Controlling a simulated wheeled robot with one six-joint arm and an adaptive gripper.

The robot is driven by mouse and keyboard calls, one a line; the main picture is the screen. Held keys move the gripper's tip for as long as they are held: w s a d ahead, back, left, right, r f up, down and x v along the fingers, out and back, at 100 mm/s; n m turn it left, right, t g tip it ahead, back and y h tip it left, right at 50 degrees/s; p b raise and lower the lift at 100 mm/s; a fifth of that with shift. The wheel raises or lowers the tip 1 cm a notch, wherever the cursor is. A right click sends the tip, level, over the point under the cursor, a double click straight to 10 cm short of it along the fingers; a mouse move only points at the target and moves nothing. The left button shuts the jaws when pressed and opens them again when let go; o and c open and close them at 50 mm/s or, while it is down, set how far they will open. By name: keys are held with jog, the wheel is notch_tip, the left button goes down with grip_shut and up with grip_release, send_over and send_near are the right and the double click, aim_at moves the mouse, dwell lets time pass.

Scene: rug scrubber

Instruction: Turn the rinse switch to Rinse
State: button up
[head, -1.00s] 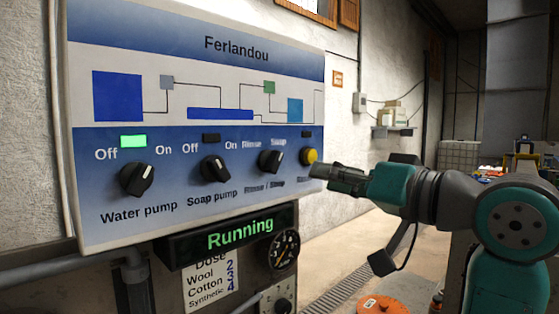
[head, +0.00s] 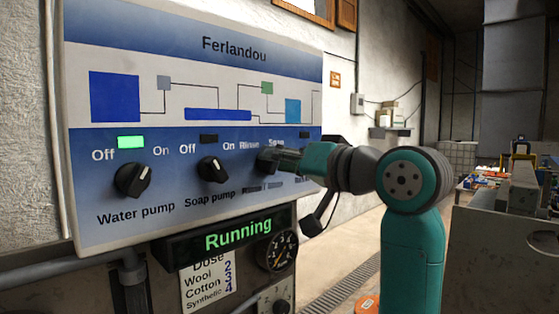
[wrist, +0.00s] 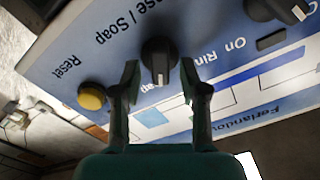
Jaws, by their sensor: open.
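The rinse switch is a black rotary knob with a white mark. In the wrist view the knob (wrist: 158,52) sits between my open fingertips, one on each side, with the mark toward the partly hidden Soap label. I cannot tell whether either finger touches it. In the wrist view my gripper (wrist: 159,78) is open around the knob.
On the same panel (head: 235,85) are the water pump knob (head: 132,179), soap pump knob (head: 212,169) and yellow Reset button (wrist: 91,96), which is close beside one finger. The display (head: 228,238) below reads Running. A gauge (head: 279,251) is underneath.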

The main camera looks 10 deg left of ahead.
jog(key=shift+w+a, duration=0.15)
jog(key=shift+a, duration=0.05)
grip_shut()
jog(key=shift+n, duration=0.4)
jog(key=n, duration=1.1)
jog(key=shift+s+a, duration=0.2)
jog(key=shift+s, duration=0.1)
dwell(0.5)
